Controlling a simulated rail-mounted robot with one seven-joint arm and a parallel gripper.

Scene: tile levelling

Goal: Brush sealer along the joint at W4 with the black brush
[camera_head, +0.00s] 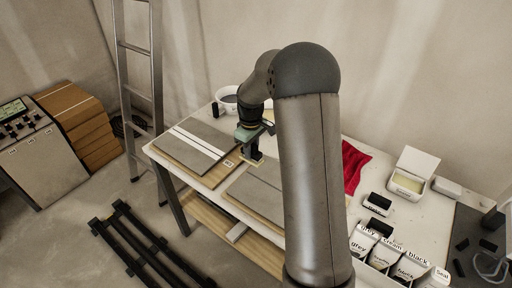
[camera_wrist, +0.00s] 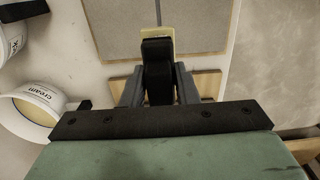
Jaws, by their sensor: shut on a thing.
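My gripper (camera_head: 250,150) is over the worktable, between two tile boards. In the wrist view its fingers (camera_wrist: 158,88) are shut on a black handle (camera_wrist: 157,68), which looks like the black brush. A pale yellow piece (camera_wrist: 160,38) shows at the handle's far end, over the edge of a grey tile board (camera_wrist: 115,28); I cannot tell whether it is bristles or a label, or whether it touches. A thin joint line (camera_wrist: 157,12) runs away from it. The near board (camera_head: 262,187) is partly hidden by my arm. I cannot read a W4 mark.
The left board (camera_head: 195,142) has a white joint strip and a small label (camera_head: 228,163). A bucket (camera_head: 227,93) stands behind; a cream-labelled tub (camera_wrist: 38,108) is at left in the wrist view. A red cloth (camera_head: 353,164), an open pale-filled box (camera_head: 408,182) and labelled containers (camera_head: 385,258) lie right.

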